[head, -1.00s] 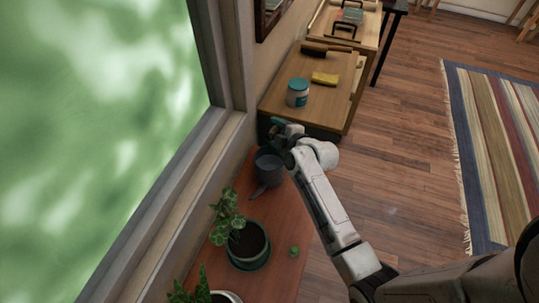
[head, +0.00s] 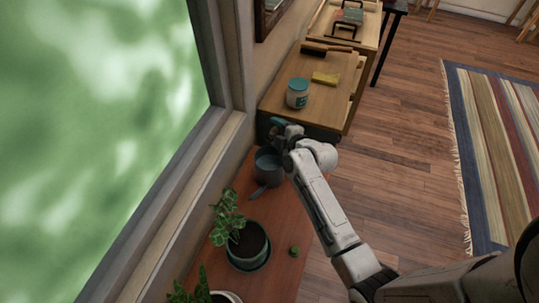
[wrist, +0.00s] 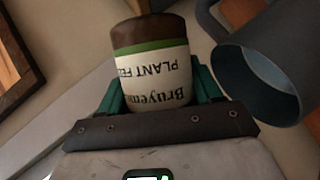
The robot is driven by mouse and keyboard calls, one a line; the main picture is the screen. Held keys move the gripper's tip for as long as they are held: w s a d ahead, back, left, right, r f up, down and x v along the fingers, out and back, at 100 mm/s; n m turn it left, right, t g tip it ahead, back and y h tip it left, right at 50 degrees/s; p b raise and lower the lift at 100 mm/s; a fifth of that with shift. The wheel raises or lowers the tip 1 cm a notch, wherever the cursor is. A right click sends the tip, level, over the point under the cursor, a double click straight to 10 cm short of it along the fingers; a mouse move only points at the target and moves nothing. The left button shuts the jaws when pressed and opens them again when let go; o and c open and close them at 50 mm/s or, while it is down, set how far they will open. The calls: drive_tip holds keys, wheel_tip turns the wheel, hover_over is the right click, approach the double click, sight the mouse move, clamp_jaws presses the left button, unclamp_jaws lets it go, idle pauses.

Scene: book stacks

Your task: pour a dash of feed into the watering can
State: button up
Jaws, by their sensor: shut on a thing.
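My gripper (head: 284,130) is shut on the plant feed bottle (wrist: 150,62), a brown bottle with a cream and green label reading "PLANT FEED". In the wrist view the label is upside down, with teal fingers on both sides of the bottle. In the head view my gripper is just behind and above the blue-grey watering can (head: 267,164), and I cannot make out the bottle there. The can stands on the reddish wooden table, its spout towards the near side. Its open rim also shows in the wrist view (wrist: 255,85), right of the bottle and apart from it.
A potted plant (head: 248,245) and a small green object (head: 294,251) are on the reddish table (head: 215,262). Behind is a wooden bench (head: 310,116) with a teal-lidded jar (head: 297,93), a yellow item (head: 325,79) and a brush (head: 327,48). The window is close at left.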

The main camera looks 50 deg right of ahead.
drive_tip(key=shift+d+f+n+h, duration=0.1)
drive_tip(key=shift+f+n+h, duration=0.1)
drive_tip(key=shift+n+h, duration=0.25)
idle(1.6)
drive_tip(key=shift+d+f+n+h+b, duration=0.3)
drive_tip(key=shift+n+h+b, duration=0.25)
drive_tip(key=shift+b, duration=0.95)
idle(1.1)
drive_tip(key=shift+r+n+t, duration=0.2)
drive_tip(key=shift+n+t, duration=0.1)
idle(1.1)
